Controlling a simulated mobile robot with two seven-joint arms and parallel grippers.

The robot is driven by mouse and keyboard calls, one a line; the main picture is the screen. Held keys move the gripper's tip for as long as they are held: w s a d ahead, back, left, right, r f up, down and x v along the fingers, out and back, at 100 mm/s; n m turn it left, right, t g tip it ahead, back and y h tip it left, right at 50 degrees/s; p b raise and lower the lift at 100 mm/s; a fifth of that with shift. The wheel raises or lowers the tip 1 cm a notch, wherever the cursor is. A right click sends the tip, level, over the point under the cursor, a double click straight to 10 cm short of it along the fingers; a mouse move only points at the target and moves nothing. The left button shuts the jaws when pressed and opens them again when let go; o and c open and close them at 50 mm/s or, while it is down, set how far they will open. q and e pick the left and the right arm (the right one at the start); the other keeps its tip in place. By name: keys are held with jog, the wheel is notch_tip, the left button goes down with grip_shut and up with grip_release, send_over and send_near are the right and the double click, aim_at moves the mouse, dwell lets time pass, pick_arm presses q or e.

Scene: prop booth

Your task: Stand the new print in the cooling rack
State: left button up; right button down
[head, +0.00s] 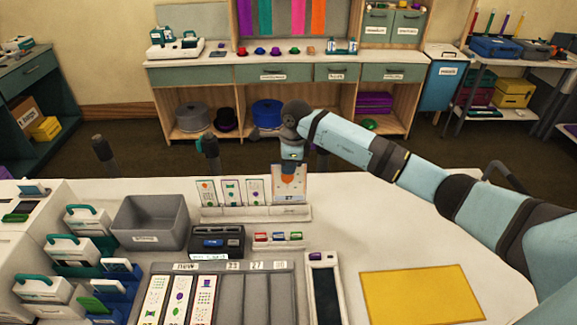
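The print (288,193) is a pale card with an orange picture and the number 27. It stands upright at the right end of the white cooling rack (240,214). Three smaller cards (230,192) stand in the rack to its left. My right gripper (291,160) points down at the print's top edge and appears closed on it. The fingertips are small and partly hidden. I cannot tell whether the print's lower edge rests in the rack's slot or hangs just over it. My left gripper is not in view.
A black printer (216,242) and small coloured items (278,237) sit before the rack. A grey bin (150,222) stands left. A sorting tray (262,298) holds several strips. A yellow mat (422,294) lies at right. Dark posts rise along the back edge.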

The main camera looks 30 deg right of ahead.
jog(key=shift+f, duration=0.3)
jog(key=shift+f+b, duration=1.95)
jog(key=shift+f, duration=0.4)
jog(key=c, duration=1.2)
grip_release()
jog(key=shift+c, duration=0.2)
jog(key=r, duration=0.4)
jog(key=d+r+b, duration=0.1)
jog(key=r, duration=0.8)
jog(key=shift+s+d+r+b, duration=0.25)
jog(key=shift+s+r+b, duration=0.1)
jog(key=shift+s+b, duration=0.05)
